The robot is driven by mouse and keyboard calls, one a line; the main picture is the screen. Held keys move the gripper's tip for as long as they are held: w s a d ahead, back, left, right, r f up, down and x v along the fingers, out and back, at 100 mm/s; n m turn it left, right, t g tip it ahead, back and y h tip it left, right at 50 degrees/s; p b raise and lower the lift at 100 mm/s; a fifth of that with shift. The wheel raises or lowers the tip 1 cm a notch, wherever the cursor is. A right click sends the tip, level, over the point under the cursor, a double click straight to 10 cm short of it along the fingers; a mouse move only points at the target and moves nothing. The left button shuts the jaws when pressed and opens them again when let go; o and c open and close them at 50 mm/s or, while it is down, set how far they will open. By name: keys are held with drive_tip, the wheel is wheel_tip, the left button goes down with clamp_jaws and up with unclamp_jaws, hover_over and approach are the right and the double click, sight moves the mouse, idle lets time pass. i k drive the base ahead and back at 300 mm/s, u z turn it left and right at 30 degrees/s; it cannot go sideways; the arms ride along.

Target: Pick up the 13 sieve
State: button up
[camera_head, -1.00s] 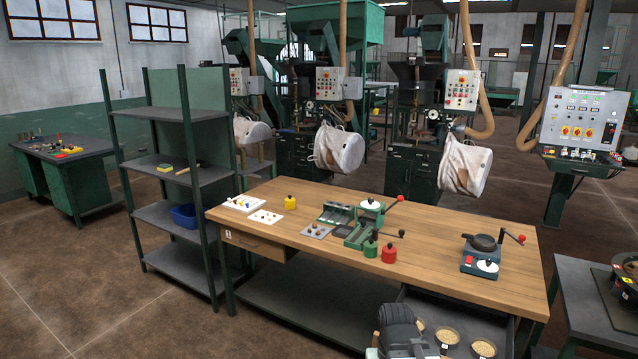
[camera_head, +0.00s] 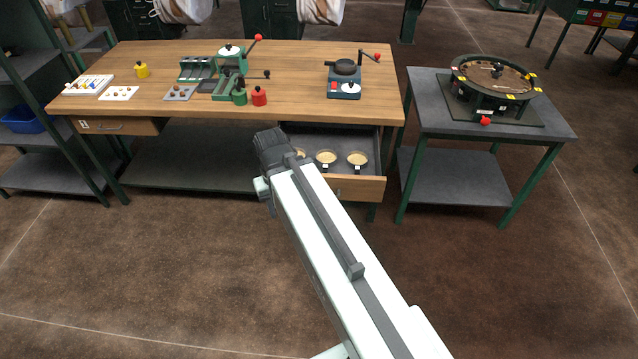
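Three round sieves with pale tan discs and dark rims lie in a row in the open drawer (camera_head: 372,140) under the right end of the workbench. The right sieve (camera_head: 357,159) and the middle sieve (camera_head: 326,157) show well. The left sieve (camera_head: 301,153) is partly hidden by my arm. Their small tags are too small to read, so I cannot tell which is 13. My gripper (camera_head: 270,146) is seen from behind at the drawer's left side. Its fingers are hidden, and nothing held is visible.
The wooden workbench (camera_head: 300,106) overhangs the drawer and bears green and red devices. A side table (camera_head: 423,91) with a round machine (camera_head: 495,78) stands to the right. A dark shelf (camera_head: 62,140) stands at left. The brown floor in front is open.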

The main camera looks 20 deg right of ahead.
sight(356, 160)
drive_tip(key=z, duration=3.15)
drive_tip(key=k, duration=0.65)
drive_tip(key=u, duration=2.15)
drive_tip(key=i, duration=0.5)
